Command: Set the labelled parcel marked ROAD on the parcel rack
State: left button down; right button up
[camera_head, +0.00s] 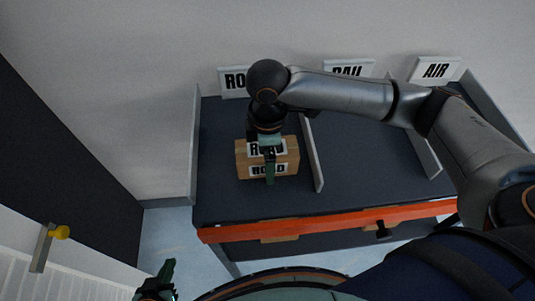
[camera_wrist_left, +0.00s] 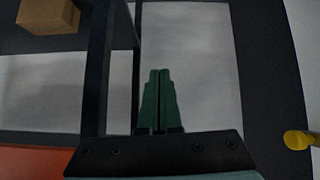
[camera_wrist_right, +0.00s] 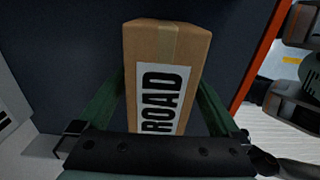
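The brown parcel marked ROAD (camera_head: 288,170) is in the left bay of the dark rack (camera_head: 225,195), below the ROAD sign (camera_head: 233,82). It appears to rest on the bay's surface. My right gripper (camera_head: 269,165) comes down on it from above, one finger across its front label. In the right wrist view the parcel (camera_wrist_right: 170,50) is between the green fingers (camera_wrist_right: 165,95), which lie against both sides, so the gripper looks shut on it. My left gripper (camera_head: 160,278) is at the lower left of the head view, away from the rack. The left wrist view shows its fingers (camera_wrist_left: 160,95) together and empty.
Upright dividers (camera_head: 312,160) separate the bays; RAIL (camera_head: 348,69) and AIR (camera_head: 435,69) signs stand behind the others. An orange edge (camera_head: 330,220) runs along the front. Another brown box (camera_wrist_left: 48,16) shows low in the left wrist view's upper left corner.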

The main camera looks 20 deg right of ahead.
jog(key=shift+r, duration=0.1)
notch_tip(320, 180, up, 12)
jog(key=shift+r+p, duration=0.1)
jog(key=shift+p, duration=0.95)
